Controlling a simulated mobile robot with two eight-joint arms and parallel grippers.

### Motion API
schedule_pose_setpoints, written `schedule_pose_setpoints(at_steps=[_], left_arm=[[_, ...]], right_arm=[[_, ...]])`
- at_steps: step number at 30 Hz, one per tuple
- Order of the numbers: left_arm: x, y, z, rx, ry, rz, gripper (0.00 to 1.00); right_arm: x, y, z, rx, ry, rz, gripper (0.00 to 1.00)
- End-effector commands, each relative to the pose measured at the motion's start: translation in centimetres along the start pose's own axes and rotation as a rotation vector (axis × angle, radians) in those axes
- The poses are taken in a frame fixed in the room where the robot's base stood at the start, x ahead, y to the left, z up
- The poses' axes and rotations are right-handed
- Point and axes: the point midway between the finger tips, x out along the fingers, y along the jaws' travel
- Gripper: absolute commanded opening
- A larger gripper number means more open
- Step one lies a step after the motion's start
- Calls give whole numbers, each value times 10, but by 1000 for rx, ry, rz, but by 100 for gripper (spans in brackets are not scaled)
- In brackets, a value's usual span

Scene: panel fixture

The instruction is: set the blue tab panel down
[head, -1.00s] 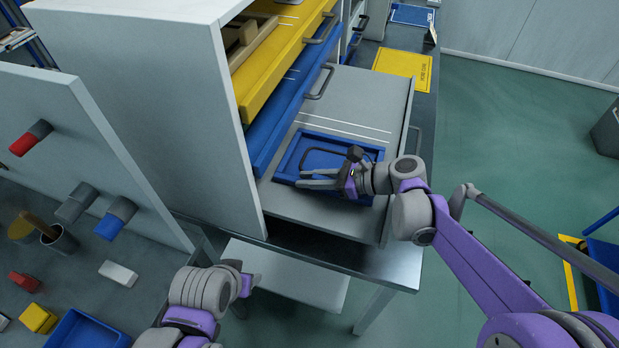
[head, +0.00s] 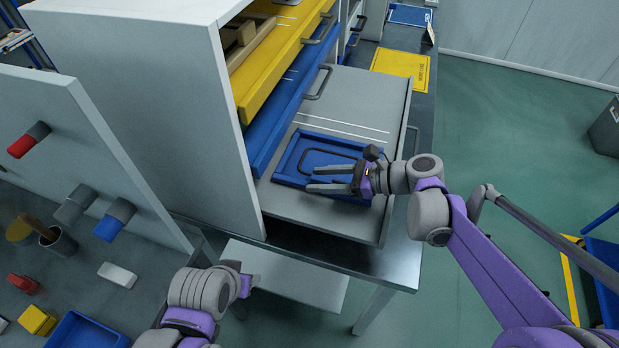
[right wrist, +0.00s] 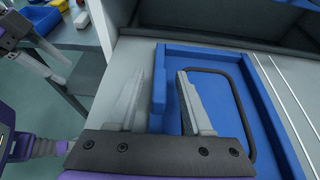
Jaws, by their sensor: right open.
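The blue tab panel (head: 291,163) lies flat on the grey pulled-out drawer (head: 369,97). It is a shallow blue piece with a raised rim and a dark loop handle; it also shows in the right wrist view (right wrist: 224,110). My right gripper (head: 312,179) is open over the panel's near side. In the right wrist view its fingers (right wrist: 160,100) stand apart, with the panel's rim between them; I cannot tell whether either touches it. My left gripper (head: 247,284) is low in the head view, away from the panel, and its jaws are unclear.
Blue (head: 290,105) and yellow (head: 285,62) drawers stand open above the grey one, beside the white cabinet side (head: 180,110). A board with red, grey and blue blocks (head: 110,228) is at the left. The drawer around the panel is clear.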

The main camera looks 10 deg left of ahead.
Motion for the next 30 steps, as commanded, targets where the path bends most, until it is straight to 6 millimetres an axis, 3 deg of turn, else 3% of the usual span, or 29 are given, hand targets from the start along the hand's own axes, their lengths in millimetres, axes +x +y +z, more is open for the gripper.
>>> schedule_pose_setpoints(at_steps=[6, 12, 30], left_arm=[[0, 0, 0, 0, 0, 0, 55], [-1, 0, 0, 0, 0, 0, 55], [-1, 0, 0, 0, 0, 0, 55]], right_arm=[[-50, -1, 0, 2, 1, -5, 50], [-78, -1, 0, 0, 1, -2, 50], [-86, 1, 0, -5, 3, 0, 50]])
